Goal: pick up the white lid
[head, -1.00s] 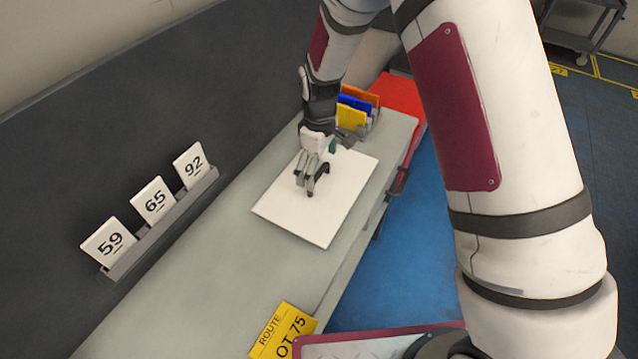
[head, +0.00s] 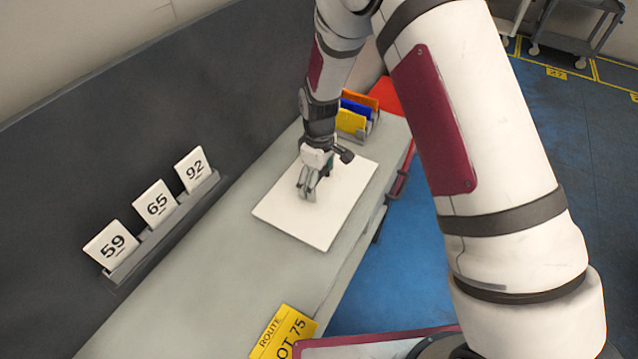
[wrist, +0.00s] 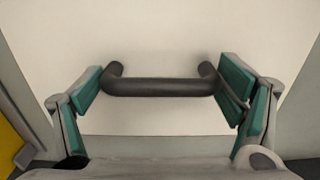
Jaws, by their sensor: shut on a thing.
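The white lid (head: 335,205) is a flat rectangular panel on the grey bench in the head view. It fills most of the wrist view (wrist: 160,40). A dark bar handle (wrist: 160,88) stands on it. My gripper (head: 307,197) is over the lid's left-middle part, pointing down. In the wrist view, its green finger pads are at the two ends of the handle, shut on it lengthwise. In the head view my fingers hide the handle. The lid appears flat on the bench, with no visible gap beneath.
The grey bench (head: 200,290) is clear in front of the lid. Number cards (head: 155,203) stand in a rack along the dark wall. Coloured folders (head: 352,118) stand behind the lid. A yellow sign (head: 284,333) is at the near end. Blue floor lies to the right.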

